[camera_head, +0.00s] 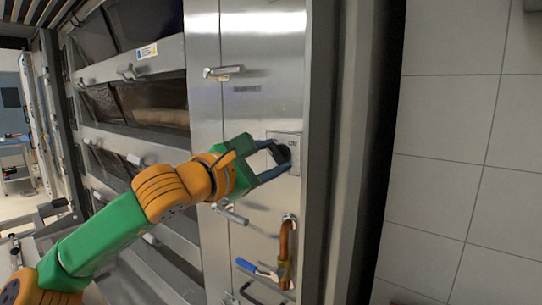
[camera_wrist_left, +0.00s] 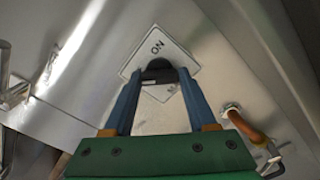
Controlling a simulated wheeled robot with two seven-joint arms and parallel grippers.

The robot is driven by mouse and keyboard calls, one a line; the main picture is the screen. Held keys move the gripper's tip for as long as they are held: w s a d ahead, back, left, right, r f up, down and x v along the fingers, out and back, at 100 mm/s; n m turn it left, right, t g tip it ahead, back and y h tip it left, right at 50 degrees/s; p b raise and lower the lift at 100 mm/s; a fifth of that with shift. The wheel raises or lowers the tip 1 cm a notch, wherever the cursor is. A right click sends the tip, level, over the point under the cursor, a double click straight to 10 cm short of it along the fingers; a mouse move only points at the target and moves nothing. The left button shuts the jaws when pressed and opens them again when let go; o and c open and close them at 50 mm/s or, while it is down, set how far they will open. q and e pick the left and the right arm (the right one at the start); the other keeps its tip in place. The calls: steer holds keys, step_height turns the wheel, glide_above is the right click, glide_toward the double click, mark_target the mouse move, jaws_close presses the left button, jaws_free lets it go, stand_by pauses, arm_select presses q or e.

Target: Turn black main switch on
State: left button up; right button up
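The black main switch (camera_head: 284,153) is a dark round knob on a light square plate (camera_head: 297,179) on the steel oven front in the head view. In the left wrist view the knob (camera_wrist_left: 158,68) sits at the plate's middle, with "ON" printed on the plate (camera_wrist_left: 157,46). My left gripper (camera_head: 279,157) reaches in from the left with its blue fingers on either side of the knob. Its fingertips (camera_wrist_left: 160,76) are apart and close to the knob's sides; I cannot tell whether they touch it. The knob's exact angle is unclear. My right gripper is not in view.
A copper-coloured pipe (camera_head: 286,250) and a blue-handled valve (camera_head: 256,268) are below the switch. A door handle (camera_head: 223,72) sticks out above left. Oven decks (camera_head: 135,105) are at the left. A tiled wall (camera_head: 460,150) is at the right.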

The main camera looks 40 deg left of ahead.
arm_select(q)
steer(key=c, duration=0.5)
steer(key=m, duration=0.8)
steer(key=shift+m+b, duration=0.3)
steer(key=shift+b, duration=0.1)
steer(key=m+b, duration=0.1)
steer(key=m, duration=0.4)
steer(key=shift+m, duration=2)
steer(key=shift+r+m, duration=0.1)
steer(key=shift+m, duration=0.2)
